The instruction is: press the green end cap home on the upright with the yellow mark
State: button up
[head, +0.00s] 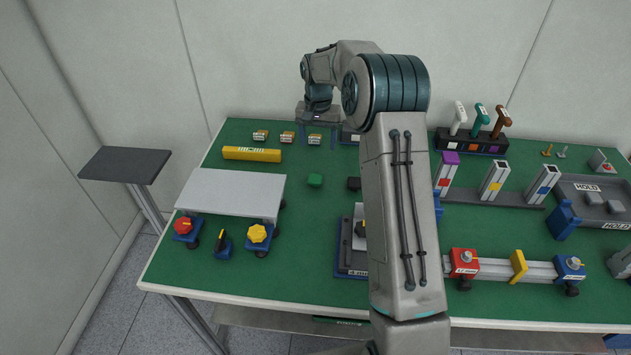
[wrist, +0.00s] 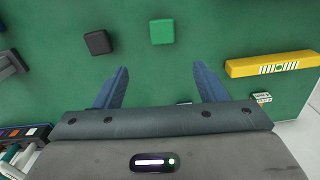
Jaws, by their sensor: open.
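The green end cap (head: 315,180) lies on the green mat left of my arm. In the wrist view the green cap (wrist: 162,31) lies ahead of my gripper (wrist: 161,82), which is open, with nothing between its fingers. A dark cap (wrist: 97,42) lies left of it there. Three silver uprights stand in a row right of my arm. The middle upright (head: 494,177) has an orange-yellow mark and a bare top. The left upright (head: 445,178) has a red mark and a purple cap. The right upright (head: 543,182) has a blue mark.
A yellow bar (head: 252,154) and a raised grey plate (head: 230,192) are at the left. A tool rack (head: 472,143) stands behind the uprights. A rail with red and blue clamps (head: 515,268) lies in front.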

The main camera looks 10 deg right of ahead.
send_over(315, 177)
jog(key=f, duration=0.4)
jog(key=f+p, duration=0.1)
jog(key=f, duration=0.2)
jog(key=shift+w+d+f, duration=0.1)
jog(key=shift+w+d, duration=0.1)
jog(key=shift+d, duration=0.2)
jog(key=f, duration=0.1)
jog(key=f+p, duration=0.1)
jog(key=f, duration=0.2)
jog(key=shift+s+a+f+p, duration=0.3)
jog(key=shift+s+a, duration=0.05)
jog(key=shift+f, duration=0.5)
jog(key=c, duration=1)
